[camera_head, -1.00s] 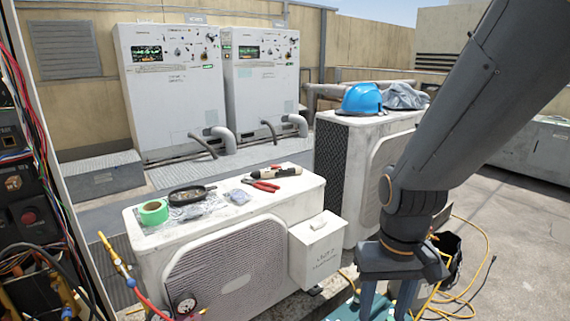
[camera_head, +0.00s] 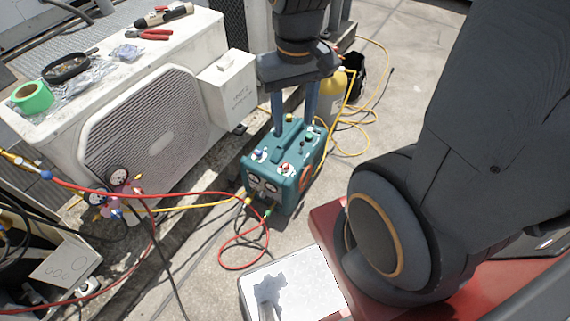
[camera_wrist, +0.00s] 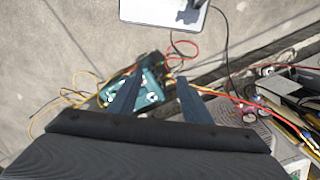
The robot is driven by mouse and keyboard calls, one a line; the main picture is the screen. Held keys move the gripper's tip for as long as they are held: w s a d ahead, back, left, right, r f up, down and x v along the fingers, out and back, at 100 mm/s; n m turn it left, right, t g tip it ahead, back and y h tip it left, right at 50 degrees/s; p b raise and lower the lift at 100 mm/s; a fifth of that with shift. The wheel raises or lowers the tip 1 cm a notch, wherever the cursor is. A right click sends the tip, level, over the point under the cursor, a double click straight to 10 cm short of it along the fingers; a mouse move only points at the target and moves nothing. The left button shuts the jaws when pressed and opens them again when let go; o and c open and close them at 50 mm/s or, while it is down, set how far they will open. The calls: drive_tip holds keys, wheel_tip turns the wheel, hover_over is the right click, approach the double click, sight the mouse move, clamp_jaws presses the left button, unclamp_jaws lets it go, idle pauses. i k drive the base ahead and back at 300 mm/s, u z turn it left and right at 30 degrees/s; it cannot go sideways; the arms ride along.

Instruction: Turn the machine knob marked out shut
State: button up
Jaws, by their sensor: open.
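The teal machine (camera_head: 284,196) stands on the ground beside the near condenser, with gauges and hoses on its front. On its top are a blue knob (camera_head: 259,154), a red knob (camera_head: 285,168) and a green knob (camera_head: 309,138). No marking is readable, so I cannot tell which is marked out. My gripper (camera_head: 295,130) points down above the machine's rear top, its fingers apart and empty. The fingers partly hide the machine top. In the wrist view the machine (camera_wrist: 148,94) shows beneath and between the open fingers, apparently below the tips.
Red and yellow hoses (camera_head: 205,197) run from a gauge manifold (camera_head: 118,190) to the machine. A white condenser (camera_head: 200,40) stands left, with a box on its side. A yellow-topped cylinder (camera_head: 334,85) stands behind. A white panel (camera_head: 290,287) lies in front.

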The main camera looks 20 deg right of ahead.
sight(285, 166)
drive_tip(key=z, duration=1.45)
drive_tip(key=k, duration=0.9)
drive_tip(key=u, duration=1.4)
